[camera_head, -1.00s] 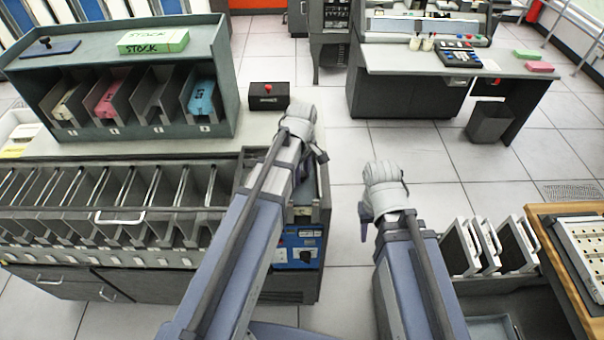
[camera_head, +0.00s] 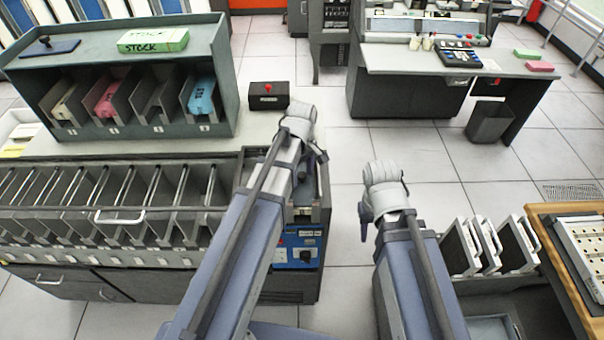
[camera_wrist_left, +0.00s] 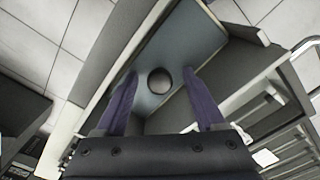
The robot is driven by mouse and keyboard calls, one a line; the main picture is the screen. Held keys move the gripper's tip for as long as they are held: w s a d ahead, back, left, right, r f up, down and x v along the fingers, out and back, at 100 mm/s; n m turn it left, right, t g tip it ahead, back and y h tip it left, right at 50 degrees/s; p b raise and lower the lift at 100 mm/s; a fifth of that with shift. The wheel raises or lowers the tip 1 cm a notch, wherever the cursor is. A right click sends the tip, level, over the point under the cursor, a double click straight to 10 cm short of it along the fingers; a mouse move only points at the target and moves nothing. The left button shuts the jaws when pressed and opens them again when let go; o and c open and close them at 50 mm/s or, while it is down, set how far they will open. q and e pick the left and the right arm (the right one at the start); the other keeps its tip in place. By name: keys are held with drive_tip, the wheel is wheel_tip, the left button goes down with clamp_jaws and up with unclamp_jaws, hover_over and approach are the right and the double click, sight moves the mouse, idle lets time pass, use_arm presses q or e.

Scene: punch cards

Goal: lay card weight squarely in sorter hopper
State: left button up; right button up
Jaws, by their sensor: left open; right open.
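In the left wrist view, a round dark grey knob (camera_wrist_left: 159,80), which looks like the card weight's, stands on a flat blue-grey surface (camera_wrist_left: 185,38). Grey walls of the sorter hopper (camera_wrist_left: 125,50) border this surface. I cannot tell where the weight's plate ends and the hopper floor begins. My left gripper (camera_wrist_left: 163,88) is open, its two purple fingers on either side of the knob with gaps. In the head view the left forearm mostly hides the hopper (camera_head: 318,190) and weight. My right gripper (camera_head: 366,222) hangs over the aisle, partly hidden by its wrist.
The sorter's row of pockets (camera_head: 110,210) runs left of the hopper. Behind it stand a card rack (camera_head: 225,60) and a black box with a red button (camera_head: 268,96). Card holders (camera_head: 490,245) and a wooden bench (camera_head: 565,210) are right. Floor between is clear.

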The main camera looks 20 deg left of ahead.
sight(302, 174)
use_arm(q)
drive_tip(key=shift+r+p, duration=3.9)
drive_tip(key=shift+f, duration=0.1)
